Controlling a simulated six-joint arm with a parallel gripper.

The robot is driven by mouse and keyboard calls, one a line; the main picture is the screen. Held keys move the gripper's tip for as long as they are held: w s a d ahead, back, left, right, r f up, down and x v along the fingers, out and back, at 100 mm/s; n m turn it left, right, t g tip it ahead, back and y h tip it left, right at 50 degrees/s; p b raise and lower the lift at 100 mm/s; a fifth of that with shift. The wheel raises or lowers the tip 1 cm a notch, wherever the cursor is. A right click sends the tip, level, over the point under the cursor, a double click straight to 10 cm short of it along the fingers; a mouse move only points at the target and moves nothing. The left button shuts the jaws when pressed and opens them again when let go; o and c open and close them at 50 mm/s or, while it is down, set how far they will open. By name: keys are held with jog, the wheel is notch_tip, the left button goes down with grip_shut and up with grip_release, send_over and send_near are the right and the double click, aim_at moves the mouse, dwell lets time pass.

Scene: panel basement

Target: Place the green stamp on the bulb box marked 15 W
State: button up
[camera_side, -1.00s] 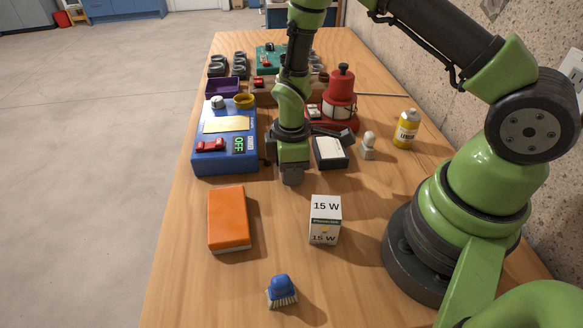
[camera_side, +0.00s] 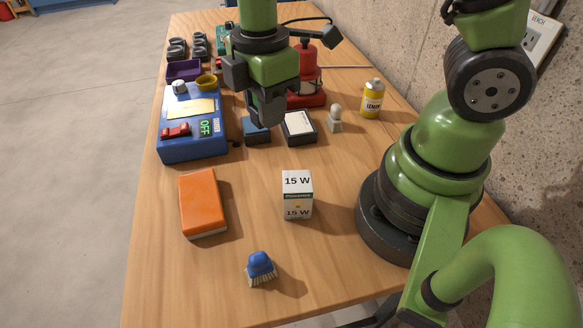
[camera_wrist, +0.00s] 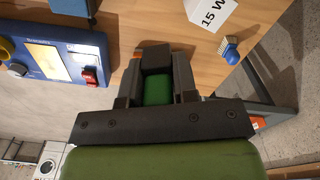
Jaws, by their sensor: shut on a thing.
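The bulb box (camera_side: 297,196) marked 15 W is white and stands upright on the bench, in front of my gripper in the side view. Its top label also shows at the top of the wrist view (camera_wrist: 211,13). My gripper (camera_side: 268,112) is raised above the bench, near a blue pad (camera_side: 256,132) and a white-topped black pad (camera_side: 299,126). In the wrist view its jaws (camera_wrist: 157,76) are shut on a green piece with a dark block, the green stamp (camera_wrist: 158,91). The stamp is hidden in the side view. The gripper is apart from the box.
An orange block (camera_side: 202,203) lies left of the box, and a blue brush (camera_side: 261,268) lies in front of it. A blue device (camera_side: 190,135) stands at the left edge. A small pale knob (camera_side: 335,118) and a yellow bottle (camera_side: 372,99) stand to the right. Bench around the box is bare.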

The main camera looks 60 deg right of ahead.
aim_at(297, 181)
jog(key=s+a+r+n, duration=0.2)
jog(key=s+n, duration=0.2)
jog(key=s, duration=0.3)
jog(key=shift+w+a+f, duration=0.1)
jog(key=shift+a+f, duration=0.05)
jog(key=shift+f, duration=4.35)
jog(key=shift+f, duration=0.15)
jog(key=o, duration=0.9)
jog(key=shift+o, duration=0.2)
